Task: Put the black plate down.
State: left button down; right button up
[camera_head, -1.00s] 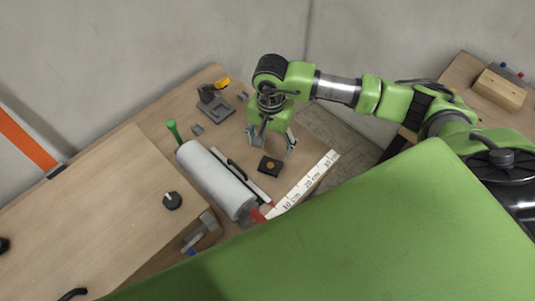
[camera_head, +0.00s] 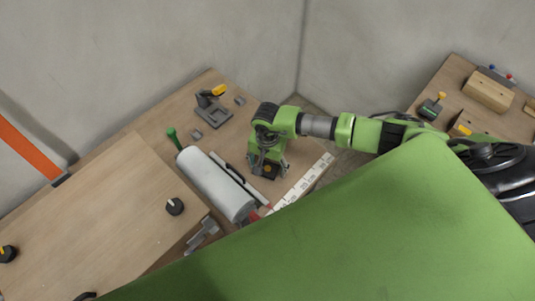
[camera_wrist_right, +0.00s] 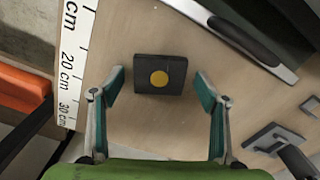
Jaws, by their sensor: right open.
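The black plate (camera_head: 267,171), a small dark square with a yellow dot, lies flat on the wooden table. My right gripper (camera_head: 269,166) is over it and partly hides it in the head view. In the right wrist view the plate (camera_wrist_right: 145,62) shows between the two open teal fingertips of my right gripper (camera_wrist_right: 160,84), with a gap on each side. Neither finger appears to touch it. Their height above the table is hard to judge. My left gripper is not in view.
A white cylinder (camera_head: 215,184) and a dark-and-silver bar (camera_head: 240,180) lie left of the plate. A ruler strip (camera_head: 303,183) runs along the table edge at right. A grey bracket (camera_head: 213,114) stands farther back. Bare wood surrounds the plate.

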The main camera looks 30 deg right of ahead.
jog(key=c, duration=1.3)
jog(key=shift+r, duration=0.15)
